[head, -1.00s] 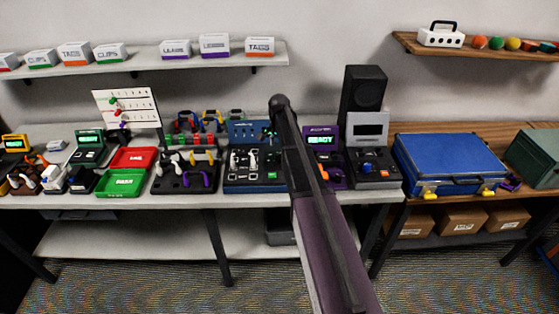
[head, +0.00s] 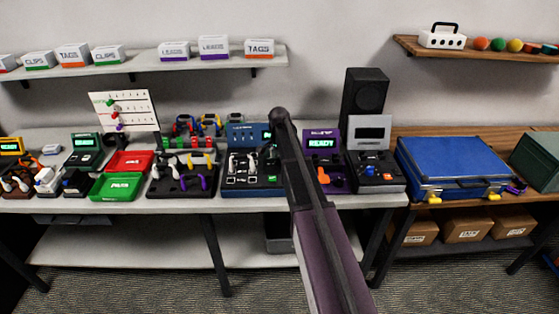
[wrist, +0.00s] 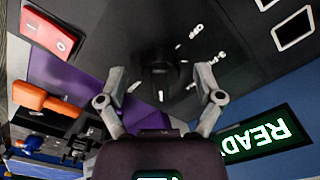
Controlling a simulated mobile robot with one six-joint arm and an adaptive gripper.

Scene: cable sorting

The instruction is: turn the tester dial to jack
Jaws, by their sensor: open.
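The blue tester (head: 236,133) stands on the bench in the middle of the head view, with a small green screen. In the wrist view its black dial (wrist: 160,73) lies on the dark panel, with a white mark on its lower side. White labels ring its right side; one reads OFF, and I cannot read the others fully. My gripper (wrist: 160,84) is open, with one finger on each side of the dial. I cannot tell whether the fingers touch it. The tester's screen (wrist: 258,134) reads READY, upside down. In the head view my arm hides the gripper and dial.
A red rocker switch (wrist: 50,34) is near the dial in the wrist view. A purple device (head: 323,134) with an orange part (head: 323,175) stands close on the right. A black tray of cables (head: 180,187) is on the left, and a blue case (head: 450,160) is further right.

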